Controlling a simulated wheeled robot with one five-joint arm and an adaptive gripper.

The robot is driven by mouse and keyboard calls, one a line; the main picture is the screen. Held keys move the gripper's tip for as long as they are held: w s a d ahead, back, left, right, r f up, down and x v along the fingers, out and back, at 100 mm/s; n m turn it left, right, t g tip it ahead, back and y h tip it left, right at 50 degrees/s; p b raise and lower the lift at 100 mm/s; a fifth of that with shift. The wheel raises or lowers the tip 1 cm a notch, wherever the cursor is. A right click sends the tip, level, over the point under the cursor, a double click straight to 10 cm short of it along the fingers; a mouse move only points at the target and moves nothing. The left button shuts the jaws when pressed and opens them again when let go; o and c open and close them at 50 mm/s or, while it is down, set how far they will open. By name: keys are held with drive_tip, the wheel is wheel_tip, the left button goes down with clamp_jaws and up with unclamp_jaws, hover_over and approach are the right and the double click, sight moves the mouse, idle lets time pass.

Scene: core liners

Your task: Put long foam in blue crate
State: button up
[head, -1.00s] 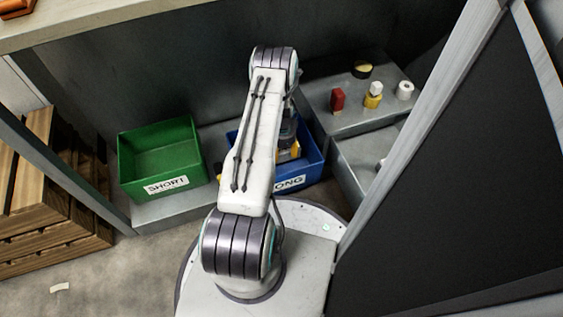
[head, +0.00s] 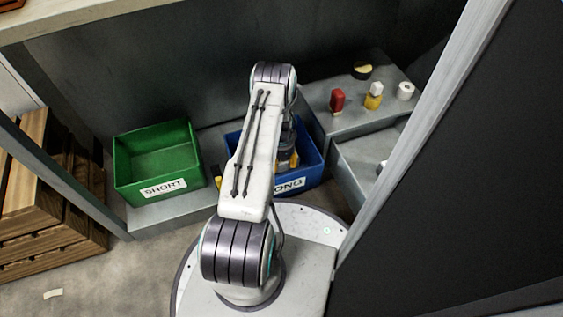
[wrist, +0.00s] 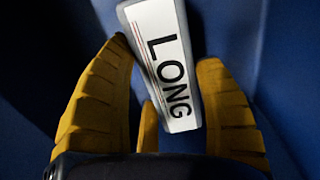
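The blue crate (head: 312,170) stands behind my base, its white LONG label partly hidden by my arm. My gripper (head: 287,166) is down inside it, partly hidden by the arm. In the wrist view my gripper (wrist: 168,55) has its yellow fingers spread apart. A white piece marked LONG (wrist: 163,60), with thin red lines along one edge, shows between and beyond the fingertips, against blue walls. It looks like the long foam lying tilted in the crate. Contact with the fingers cannot be told for sure.
A green crate (head: 157,165) labelled SHORT stands to the left. A small yellow thing (head: 217,181) lies between the crates. A grey ledge (head: 345,122) at right holds a red piece (head: 337,100), a yellow-white piece (head: 374,96) and a white roll (head: 405,91). A grey post and dark panel close the right.

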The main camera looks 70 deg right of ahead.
drive_tip(key=o, duration=0.4)
drive_tip(key=shift+r+p, duration=2.55)
drive_tip(key=shift+r, duration=3.65)
